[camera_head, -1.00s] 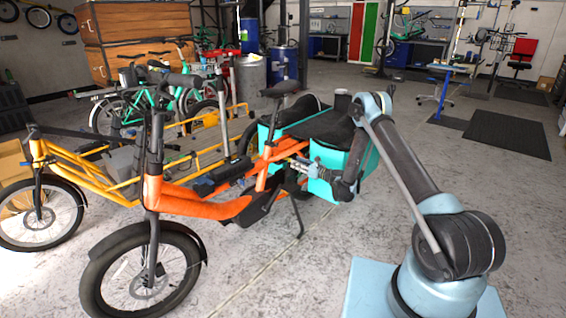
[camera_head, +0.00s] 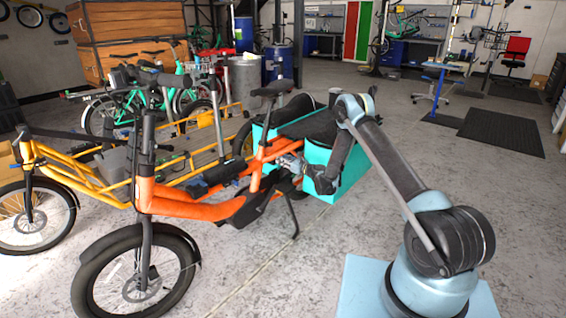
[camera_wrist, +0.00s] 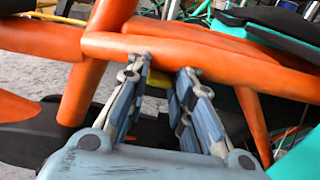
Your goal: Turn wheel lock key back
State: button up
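My gripper (camera_head: 283,160) is beside the orange cargo bike (camera_head: 190,205), at the frame below the saddle. In the wrist view my gripper (camera_wrist: 164,68) has its two fingers apart, with tips close to an orange frame tube (camera_wrist: 210,52). A small yellow part (camera_wrist: 155,78) and dark parts show between the fingers, partly hidden by them. I cannot make out the wheel lock or its key for certain. Nothing is clearly held.
Teal panniers (camera_head: 318,178) hang at the rear of the orange bike, close to my arm. A yellow cargo bike (camera_head: 85,180) stands on its far side. Grey floor is open to the right, with a dark mat (camera_head: 502,132) farther back.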

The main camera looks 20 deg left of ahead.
jog(key=shift+d, duration=0.1)
grip_shut()
jog(key=n, duration=1.7)
jog(key=shift+s+a+f+n, duration=0.15)
jog(key=shift+s+a+n, duration=0.15)
jog(key=shift+s+n, duration=0.1)
dwell(0.3)
jog(key=o, duration=0.7)
grip_release()
jog(key=shift+f, duration=0.1)
jog(key=shift+w+d, duration=0.1)
